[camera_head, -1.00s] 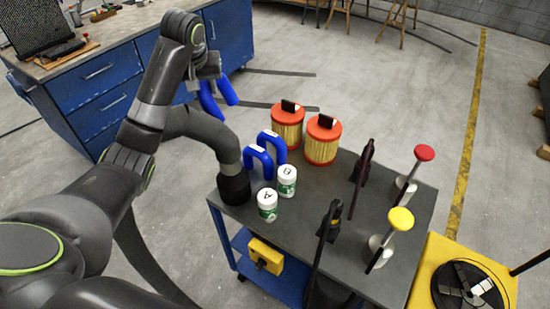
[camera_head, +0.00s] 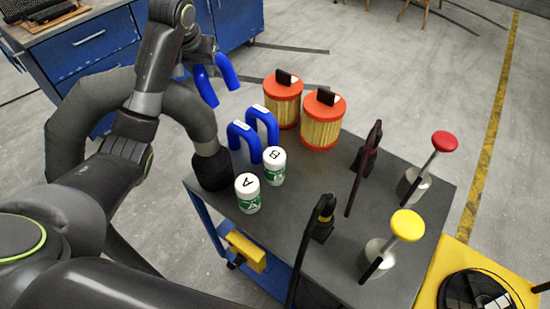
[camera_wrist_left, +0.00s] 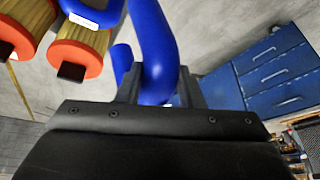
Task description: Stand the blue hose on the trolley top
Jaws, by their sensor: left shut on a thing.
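My left gripper (camera_head: 203,57) is shut on a blue hose (camera_head: 228,72), a bent tube whose two legs hang down and slant a little. In the head view it shows above and behind the trolley's far left edge, against the floor. In the left wrist view the hose (camera_wrist_left: 152,40) is between the fingers (camera_wrist_left: 162,88). The trolley top (camera_head: 283,190) is dark grey. Two more blue hoses, a nearer one (camera_head: 235,130) and a farther one (camera_head: 273,125), stand on it as upside-down U shapes. My right gripper is not in view.
Two white-capped bottles, A (camera_head: 247,195) and B (camera_head: 273,167), stand before the hoses. Two orange-capped filters (camera_head: 283,103) (camera_head: 322,122) stand behind. Black-handled tools and red- and yellow-knobbed items fill the right. A thick dark hose (camera_head: 190,115) reaches the left corner. Mid-top has bare space.

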